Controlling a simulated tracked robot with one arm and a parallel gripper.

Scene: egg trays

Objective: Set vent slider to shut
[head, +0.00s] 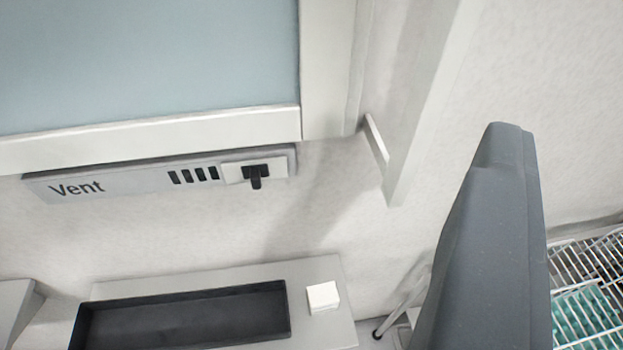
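The vent panel (125,180) is a grey strip on the wall below the window frame, lettered "Vent". The vent slider (257,177) is a black knob on a pale plate at the panel's right end. Several dark slots (194,176) show uncovered just left of that plate. My gripper (505,135) shows as one dark grey tapering piece on the right, well right of the slider and apart from it. A second finger is not seen, so I cannot tell whether it is open or shut. Nothing is visible at its tip.
A pale window frame (150,137) runs above the vent, and a pale upright board (425,105) stands between the vent and my gripper. Below is a grey unit (210,280) with a dark recess and a white block (323,297). A wire rack (590,255) is at lower right.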

